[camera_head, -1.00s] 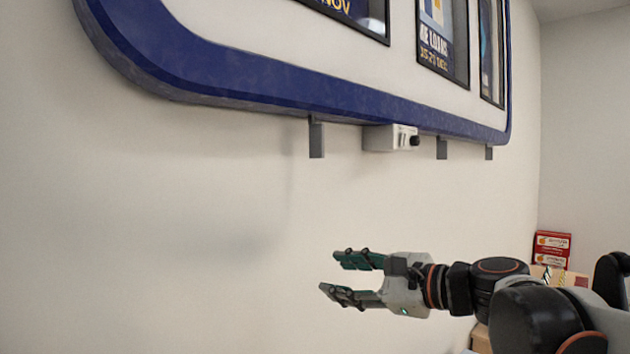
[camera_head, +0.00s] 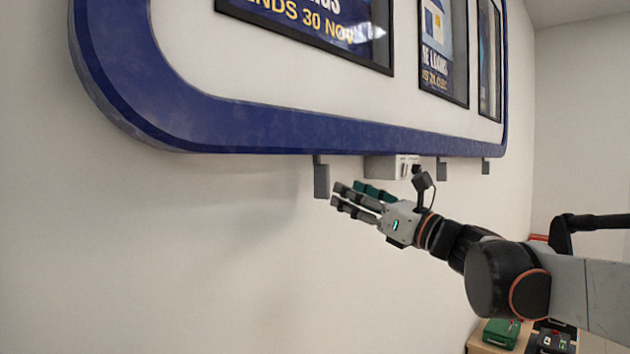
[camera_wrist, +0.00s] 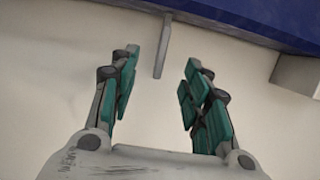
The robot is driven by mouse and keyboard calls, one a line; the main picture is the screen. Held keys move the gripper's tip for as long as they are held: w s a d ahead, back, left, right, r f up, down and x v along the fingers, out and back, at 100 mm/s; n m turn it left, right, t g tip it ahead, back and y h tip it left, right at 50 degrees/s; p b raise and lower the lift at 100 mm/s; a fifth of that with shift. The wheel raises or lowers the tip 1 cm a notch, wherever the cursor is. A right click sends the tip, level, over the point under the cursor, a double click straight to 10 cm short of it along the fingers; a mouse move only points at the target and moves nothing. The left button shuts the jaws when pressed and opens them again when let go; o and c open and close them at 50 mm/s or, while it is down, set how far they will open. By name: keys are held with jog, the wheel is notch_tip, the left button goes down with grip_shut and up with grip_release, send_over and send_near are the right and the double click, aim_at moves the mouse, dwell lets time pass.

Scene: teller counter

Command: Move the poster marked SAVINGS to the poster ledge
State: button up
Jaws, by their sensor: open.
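A dark framed poster (camera_head: 310,28) hangs on the wall display at the upper left. Its top is cut off, and the letters that show end in "GS" above "ENDS 30 NOV". My gripper (camera_head: 347,197) is open and empty, below the display and close to a grey tab (camera_head: 321,177) under its lower edge. In the wrist view, the grey tab (camera_wrist: 162,48) hangs between and beyond the open fingers of my gripper (camera_wrist: 160,75). I cannot make out a poster ledge in either view.
The display's thick blue rim (camera_head: 250,125) overhangs the gripper. Two more posters, one about lockers (camera_head: 443,50), hang to the right. A green case (camera_head: 500,333) sits low at right. The wall below left is clear.

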aim_at(329, 184)
jog(key=shift+w+a+r, duration=0.25)
jog(key=shift+w+a, duration=0.15)
jog(key=shift+w, duration=0.15)
jog(key=shift+p+x, duration=0.5)
jog(key=shift+x, duration=3.2)
grip_shut()
